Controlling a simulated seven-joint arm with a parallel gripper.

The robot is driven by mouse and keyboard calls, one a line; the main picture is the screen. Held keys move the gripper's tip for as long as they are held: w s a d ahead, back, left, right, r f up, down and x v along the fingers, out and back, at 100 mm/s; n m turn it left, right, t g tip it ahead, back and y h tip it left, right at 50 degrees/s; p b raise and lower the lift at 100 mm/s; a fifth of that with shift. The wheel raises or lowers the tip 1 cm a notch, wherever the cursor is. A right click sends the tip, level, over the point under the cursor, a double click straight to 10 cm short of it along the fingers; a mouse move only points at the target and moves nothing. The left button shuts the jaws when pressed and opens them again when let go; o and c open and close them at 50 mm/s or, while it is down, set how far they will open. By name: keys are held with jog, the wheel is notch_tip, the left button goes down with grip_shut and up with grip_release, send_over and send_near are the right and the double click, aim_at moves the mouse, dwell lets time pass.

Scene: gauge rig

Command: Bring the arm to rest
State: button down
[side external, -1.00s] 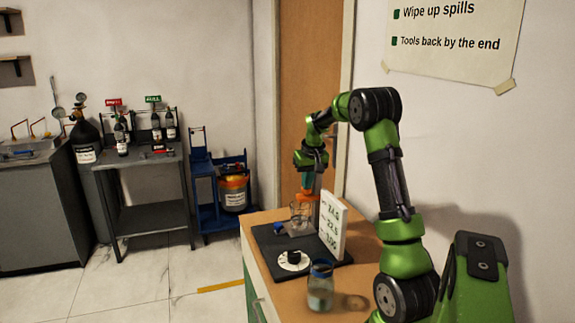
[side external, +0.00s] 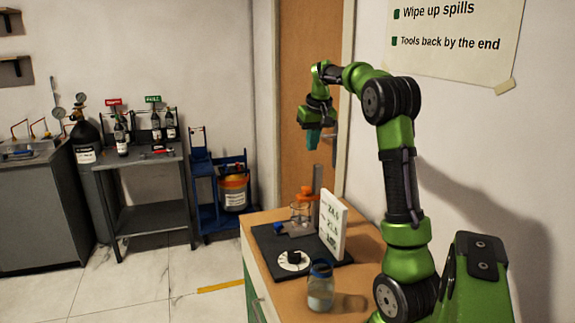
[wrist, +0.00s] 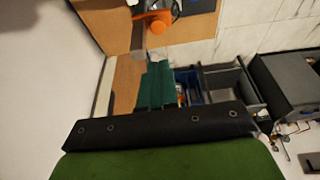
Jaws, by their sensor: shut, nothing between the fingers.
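My gripper (side external: 313,148) is in the air above the far end of the wooden bench (side external: 262,289), fingers pointing down. It is shut and empty, well clear of the rig below it. Its teal fingers also show in the wrist view (wrist: 157,86). The gauge rig has a dark base plate (side external: 262,240) with a white dial (side external: 293,261) and a glass beaker (side external: 300,213). An orange clamp (side external: 305,193) sits on a post over the beaker. A white readout panel (side external: 332,226) stands on the plate's right side; its figures are too small to read surely.
A lidded glass jar (side external: 320,287) stands on the bench in front of the plate. A grey cart (side external: 150,190) with bottles and a blue trolley (side external: 205,195) with an orange-topped container (side external: 233,193) stand at left. The door (side external: 300,80) is behind my gripper. Air around it is free.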

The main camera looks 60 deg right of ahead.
jog(key=a+f+t+y, duration=0.1)
jog(key=a+f, duration=0.1)
jog(key=a, duration=0.9)
jog(key=a+f+t+y, duration=0.1)
jog(key=a+f+t, duration=0.1)
jog(key=a, duration=1)
jog(key=s+a+n+t+y, duration=0.1)
jog(key=s+a+n, duration=0.1)
jog(key=a, duration=0.6)
jog(key=s+a+f+n+y, duration=0.1)
jog(key=s+a+n, duration=0.2)
jog(key=s+a, duration=0.2)
jog(key=a, duration=0.3)
jog(key=shift+s+a+f+t, duration=0.3)
jog(key=shift+a+t, duration=0.05)
jog(key=shift+t, duration=0.05)
jog(key=c, duration=1.8)
grip_release()
jog(key=shift+c, duration=0.2)
